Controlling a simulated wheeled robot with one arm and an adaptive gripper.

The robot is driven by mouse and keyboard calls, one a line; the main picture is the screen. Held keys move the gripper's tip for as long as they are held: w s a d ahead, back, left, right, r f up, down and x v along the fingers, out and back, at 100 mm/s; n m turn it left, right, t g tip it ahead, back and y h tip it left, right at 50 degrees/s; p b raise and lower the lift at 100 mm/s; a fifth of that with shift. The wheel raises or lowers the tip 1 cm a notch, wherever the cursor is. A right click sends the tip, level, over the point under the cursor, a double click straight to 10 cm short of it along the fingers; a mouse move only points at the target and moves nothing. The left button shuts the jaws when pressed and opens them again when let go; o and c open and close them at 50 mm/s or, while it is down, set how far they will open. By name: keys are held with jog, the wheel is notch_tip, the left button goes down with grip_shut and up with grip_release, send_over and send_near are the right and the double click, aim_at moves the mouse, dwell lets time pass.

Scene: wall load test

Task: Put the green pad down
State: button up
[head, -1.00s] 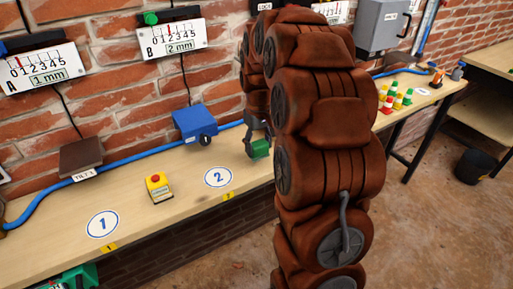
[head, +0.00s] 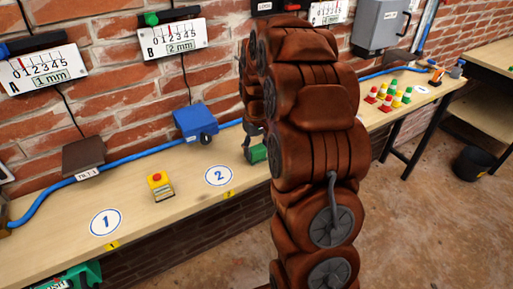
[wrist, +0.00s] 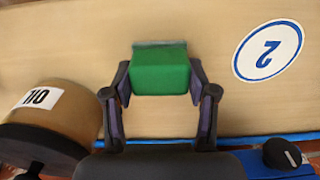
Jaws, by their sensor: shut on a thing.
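The green pad (head: 257,153) is a small block over the wooden bench, right of the round label 2 (head: 219,176). It also shows in the wrist view (wrist: 160,72), between the two fingers. My gripper (wrist: 160,84) is shut on the pad, one finger on each side. In the head view my gripper (head: 252,140) is just above the pad, partly hidden by my arm. The pad looks very close to the bench top; I cannot tell whether it touches.
The bench (head: 140,216) holds a yellow box with a red button (head: 160,186), a blue device (head: 195,122) and round label 1 (head: 105,222). A brown can marked OIL (wrist: 50,115) is beside my gripper. Several coloured cones (head: 392,96) stand farther right. Bare wood surrounds the pad.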

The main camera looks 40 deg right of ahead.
aim_at(256, 147)
jog(key=shift+f, duration=0.15)
jog(key=o, duration=1.3)
notch_tip(256, 147, up, 12)
jog(key=shift+r+b, duration=0.15)
jog(key=shift+b, duration=0.95)
jog(key=shift+n+g, duration=0.5)
jog(key=shift+g, duration=0.4)
jog(key=s+a+f, duration=0.2)
jog(key=s+a, duration=0.5)
jog(key=s, duration=0.3)
jog(key=s+a+f, duration=0.2)
jog(key=s+a, duration=0.5)
jog(key=s, duration=0.3)
jog(key=s+a+f, duration=0.3)
jog(key=s+a, duration=0.4)
jog(key=s, duration=0.3)
jog(key=shift+s, duration=0.35)
